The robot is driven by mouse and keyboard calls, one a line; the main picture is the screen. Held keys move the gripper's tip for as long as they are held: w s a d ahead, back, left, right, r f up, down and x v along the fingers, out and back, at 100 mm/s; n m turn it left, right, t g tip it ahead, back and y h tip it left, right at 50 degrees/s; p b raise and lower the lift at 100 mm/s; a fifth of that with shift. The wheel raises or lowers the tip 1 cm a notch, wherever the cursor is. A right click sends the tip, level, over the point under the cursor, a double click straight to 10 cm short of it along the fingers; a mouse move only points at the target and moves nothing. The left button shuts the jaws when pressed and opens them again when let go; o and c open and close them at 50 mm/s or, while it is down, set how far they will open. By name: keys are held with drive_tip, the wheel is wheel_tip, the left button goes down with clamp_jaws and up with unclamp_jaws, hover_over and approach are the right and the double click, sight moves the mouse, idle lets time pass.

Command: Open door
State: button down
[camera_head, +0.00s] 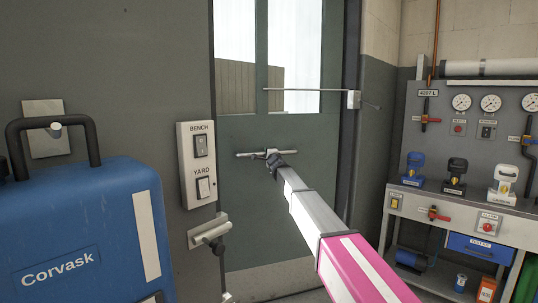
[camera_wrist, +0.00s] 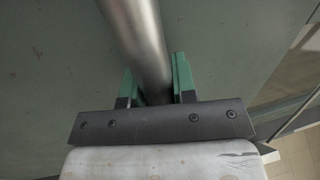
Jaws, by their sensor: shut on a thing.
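The door (camera_head: 240,195) is grey-green with a glazed upper part and stands ahead of me in a dark frame; I cannot tell for sure whether it is fully closed. A metal bar handle (camera_head: 246,154) runs across it below the window. My gripper (camera_head: 273,160) reaches the handle near its middle, with my arm stretched out from the lower right. In the wrist view, my gripper's green fingers (camera_wrist: 156,82) sit on either side of the round metal bar (camera_wrist: 138,32), shut on it. The door's surface (camera_wrist: 50,60) fills the background. The fingertips' far sides are hidden.
Left are a blue Corvask case (camera_head: 85,235), a switch panel (camera_head: 197,164) marked BENCH and YARD, and a lever fitting (camera_head: 210,232) by the door edge. A thin rod and bracket (camera_head: 353,99) cross the door's upper right. A tool bench (camera_head: 455,205) with gauges stands right.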

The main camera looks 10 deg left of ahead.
drive_tip(key=c, duration=0.9)
unclamp_jaws()
drive_tip(key=v, duration=1)
drive_tip(key=shift+s+d+f, duration=0.2)
drive_tip(key=shift+s, duration=0.15)
